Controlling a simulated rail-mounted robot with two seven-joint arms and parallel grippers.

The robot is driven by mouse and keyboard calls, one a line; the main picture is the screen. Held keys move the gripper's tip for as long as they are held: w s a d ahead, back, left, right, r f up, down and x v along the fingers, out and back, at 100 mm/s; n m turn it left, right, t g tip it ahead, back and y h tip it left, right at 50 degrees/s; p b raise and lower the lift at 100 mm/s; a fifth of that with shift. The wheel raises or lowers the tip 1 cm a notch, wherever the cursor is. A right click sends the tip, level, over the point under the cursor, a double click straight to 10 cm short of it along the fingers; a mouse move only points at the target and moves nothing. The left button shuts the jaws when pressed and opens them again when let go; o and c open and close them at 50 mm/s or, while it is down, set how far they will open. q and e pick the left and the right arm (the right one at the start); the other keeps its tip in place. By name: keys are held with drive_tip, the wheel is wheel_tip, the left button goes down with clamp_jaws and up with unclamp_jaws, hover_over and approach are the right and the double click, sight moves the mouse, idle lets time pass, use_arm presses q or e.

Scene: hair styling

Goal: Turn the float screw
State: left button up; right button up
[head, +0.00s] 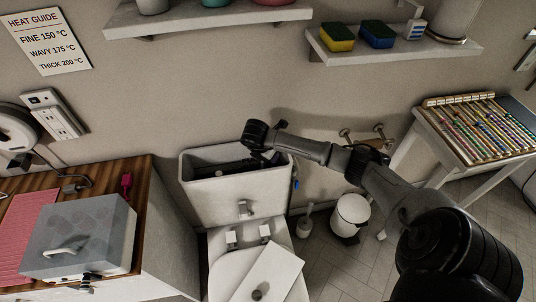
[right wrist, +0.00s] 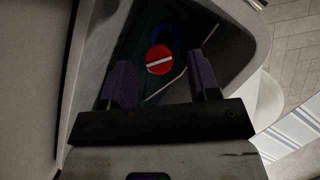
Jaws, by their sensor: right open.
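The float screw (right wrist: 160,60) is a round red cap with a white slot, seen inside the open cistern in the right wrist view. The white cistern (head: 232,201) stands against the wall in the head view, its top uncovered. My right gripper (right wrist: 162,78) is open, with its two dark purple fingers on either side of the screw in the picture; I see no contact. In the head view my right gripper (head: 270,158) reaches down into the cistern, partly hidden by its wall. The screw is hidden in the head view. My left gripper is not in view.
A white panel (head: 277,273) with a round knob lies across the toilet. The cistern walls surround my right gripper closely. A thin pale rod (right wrist: 165,86) runs beside the screw. A grey box (head: 78,238) sits on the wooden counter at left; a white bin (head: 350,213) stands at right.

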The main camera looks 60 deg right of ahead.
drive_tip(key=v, duration=1.3)
idle(0.4)
